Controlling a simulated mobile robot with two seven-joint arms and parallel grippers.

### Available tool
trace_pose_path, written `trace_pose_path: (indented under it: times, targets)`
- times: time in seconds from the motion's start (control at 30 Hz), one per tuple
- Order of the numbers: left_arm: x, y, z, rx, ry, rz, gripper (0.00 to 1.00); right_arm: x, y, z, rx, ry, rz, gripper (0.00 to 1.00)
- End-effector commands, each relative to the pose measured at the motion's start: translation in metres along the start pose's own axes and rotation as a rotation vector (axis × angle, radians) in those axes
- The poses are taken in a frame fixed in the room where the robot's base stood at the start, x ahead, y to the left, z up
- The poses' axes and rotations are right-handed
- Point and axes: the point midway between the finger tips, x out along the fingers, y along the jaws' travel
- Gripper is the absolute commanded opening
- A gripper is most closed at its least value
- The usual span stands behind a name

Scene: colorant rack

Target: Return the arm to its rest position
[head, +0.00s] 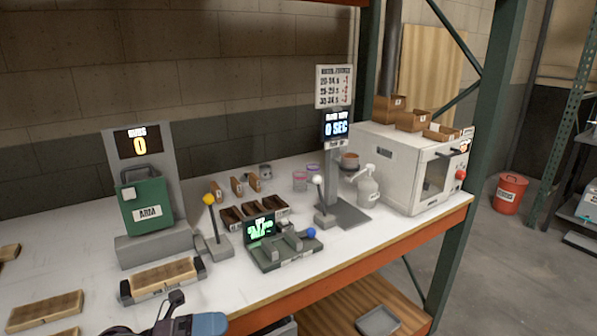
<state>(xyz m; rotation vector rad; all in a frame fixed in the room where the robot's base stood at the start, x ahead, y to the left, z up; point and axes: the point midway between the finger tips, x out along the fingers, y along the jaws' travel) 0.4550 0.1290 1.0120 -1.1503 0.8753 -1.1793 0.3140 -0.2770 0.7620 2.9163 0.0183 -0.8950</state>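A dark piece with a blue-grey link (208,324) shows at the bottom edge, left of centre, in the head view. It is part of my own arm, seemingly the left one, in front of the bench's near edge. Its fingers cannot be made out, and I see nothing held in it. My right gripper is out of view. The white bench top (90,283) carries the rack equipment, and the arm part appears below and in front of the wooden block in the grey holder (163,281).
A green box (146,205) stands at left under a counter reading 0. A yellow-knobbed lever (209,200), small trays (242,217), a white-knobbed lever (318,181), a display post (334,180) and a white oven (412,170) follow rightward. A grey tray (378,320) lies on the lower shelf.

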Motion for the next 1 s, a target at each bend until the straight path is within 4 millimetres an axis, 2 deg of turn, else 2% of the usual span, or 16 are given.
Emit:
trace_pose_path:
  times: [0.17, 0.27, 0.37, 0.47, 0.53, 0.6, 0.7, 0.83, 1.0]
  targets:
    - [-0.024, 0.023, 0.007, -0.37, -0.413, -0.181, 0.94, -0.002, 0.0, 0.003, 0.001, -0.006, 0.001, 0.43]
    - [-0.049, 0.047, 0.007, -0.581, -0.64, -0.252, 0.94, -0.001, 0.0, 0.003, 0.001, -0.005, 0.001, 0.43]
    - [-0.08, 0.078, -0.004, -0.804, -0.868, -0.308, 0.94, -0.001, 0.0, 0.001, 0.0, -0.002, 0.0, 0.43]
    - [-0.113, 0.115, -0.027, -1.035, -1.096, -0.35, 0.94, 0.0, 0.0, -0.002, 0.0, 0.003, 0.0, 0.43]
    - [-0.135, 0.142, -0.051, -1.199, -1.247, -0.373, 0.94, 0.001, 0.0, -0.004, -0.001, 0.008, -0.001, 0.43]
    - [-0.153, 0.163, -0.078, -1.345, -1.376, -0.39, 0.94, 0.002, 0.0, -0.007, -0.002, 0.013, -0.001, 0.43]
    - [-0.17, 0.186, -0.112, -1.511, -1.514, -0.406, 0.94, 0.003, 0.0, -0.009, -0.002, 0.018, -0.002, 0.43]
    - [-0.182, 0.202, -0.144, -1.648, -1.62, -0.415, 0.94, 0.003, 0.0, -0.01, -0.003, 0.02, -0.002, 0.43]
    - [-0.186, 0.208, -0.157, -1.707, -1.662, -0.418, 0.94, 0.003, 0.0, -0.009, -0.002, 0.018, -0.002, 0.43]
